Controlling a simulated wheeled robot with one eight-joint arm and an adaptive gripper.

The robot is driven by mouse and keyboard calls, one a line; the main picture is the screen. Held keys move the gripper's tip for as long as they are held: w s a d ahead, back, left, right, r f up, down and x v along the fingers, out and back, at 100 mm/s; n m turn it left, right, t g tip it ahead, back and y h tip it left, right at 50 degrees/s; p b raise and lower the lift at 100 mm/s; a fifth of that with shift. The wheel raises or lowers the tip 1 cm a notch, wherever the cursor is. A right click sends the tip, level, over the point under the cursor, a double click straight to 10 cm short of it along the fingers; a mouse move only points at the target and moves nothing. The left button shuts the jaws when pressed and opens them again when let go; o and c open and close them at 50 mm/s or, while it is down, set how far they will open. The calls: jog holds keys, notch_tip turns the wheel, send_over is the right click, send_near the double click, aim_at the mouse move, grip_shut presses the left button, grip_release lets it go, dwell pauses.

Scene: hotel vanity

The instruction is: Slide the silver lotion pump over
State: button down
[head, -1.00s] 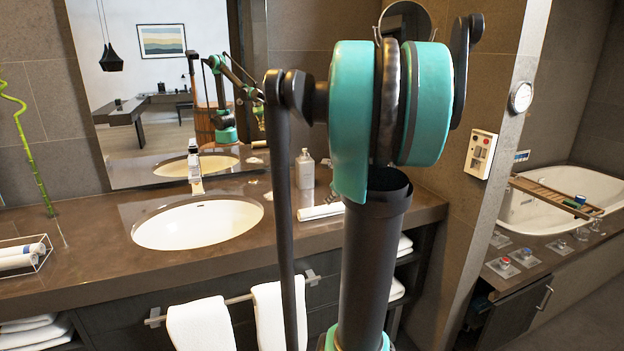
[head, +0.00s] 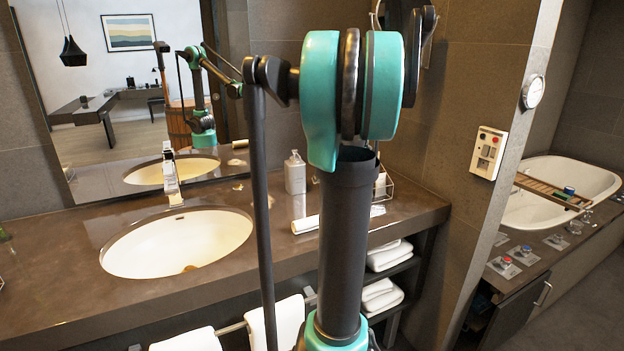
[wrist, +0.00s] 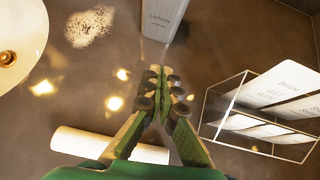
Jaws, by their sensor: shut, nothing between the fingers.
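The lotion pump (head: 295,174) is a pale, silvery-white bottle with a pump top. It stands upright on the brown vanity counter, right of the sink, in the head view. In the wrist view its lower body, lettered LOTION, shows at the top edge (wrist: 165,20); its top is cut off. My gripper (wrist: 160,76) is shut and empty, its fingertips just short of the bottle's base in the picture, with a small gap between. In the head view my gripper is hidden behind my own arm.
A wire rack (wrist: 207,122) of labelled packets stands right of my gripper. A white roll (wrist: 85,146) lies below it on the counter. The sink (head: 178,243) is to the left, with a foam patch (wrist: 90,27) beside it. Counter left of the bottle is mostly clear.

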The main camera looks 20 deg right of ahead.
aim_at(302, 186)
jog(key=x, duration=0.8)
jog(key=shift+w+f, duration=0.2)
jog(key=shift+f, duration=0.1)
jog(key=w, duration=0.3)
jog(key=shift+w+a, duration=0.1)
jog(key=shift+a, duration=0.1)
jog(key=shift+w, duration=0.35)
jog(key=shift+d+r, duration=0.1)
